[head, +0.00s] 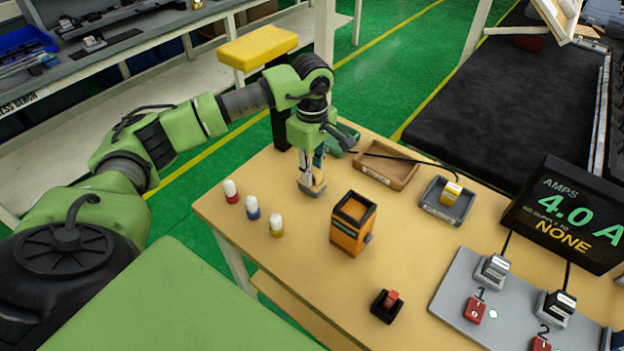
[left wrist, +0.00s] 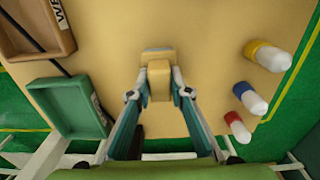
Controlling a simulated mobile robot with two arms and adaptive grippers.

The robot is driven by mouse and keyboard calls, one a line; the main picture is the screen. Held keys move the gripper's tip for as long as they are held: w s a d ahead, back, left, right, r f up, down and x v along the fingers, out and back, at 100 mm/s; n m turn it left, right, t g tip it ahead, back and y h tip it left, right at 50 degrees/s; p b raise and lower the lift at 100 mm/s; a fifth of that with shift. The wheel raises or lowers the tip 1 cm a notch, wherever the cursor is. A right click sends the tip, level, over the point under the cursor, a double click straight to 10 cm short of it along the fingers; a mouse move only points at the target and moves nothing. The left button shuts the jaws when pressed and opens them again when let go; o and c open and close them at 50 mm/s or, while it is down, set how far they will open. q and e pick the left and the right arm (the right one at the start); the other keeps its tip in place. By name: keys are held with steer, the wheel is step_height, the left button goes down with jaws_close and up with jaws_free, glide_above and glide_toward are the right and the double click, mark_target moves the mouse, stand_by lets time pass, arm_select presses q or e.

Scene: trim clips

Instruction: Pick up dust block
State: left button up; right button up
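The dust block (head: 312,187) has a tan grip on a blue-grey base and stands near the table's far left edge. In the left wrist view the dust block (left wrist: 159,82) is in the middle, between the two fingertips. My left gripper (head: 311,175) reaches down over it from above. In the left wrist view my left gripper (left wrist: 160,85) has a fingertip against each side of the tan grip. The block's base looks to be at the table top; I cannot make out a gap under it. My right gripper is not in view.
Red (head: 230,191), blue (head: 252,207) and yellow (head: 276,224) white-topped pieces stand left of an orange box (head: 353,222). A brown tray (head: 386,165), a green tray (left wrist: 70,106) and a grey tray (head: 446,201) lie beyond. A switch panel (head: 500,300) and amps display (head: 570,215) are right.

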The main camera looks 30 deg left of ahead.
arm_select(q)
jaws_close()
steer(key=shift+r, duration=0.15)
step_height(320, 180, up, 9)
steer(key=shift+f+b, duration=0.2)
steer(key=shift+b, duration=0.9)
steer(key=shift+r, duration=0.55)
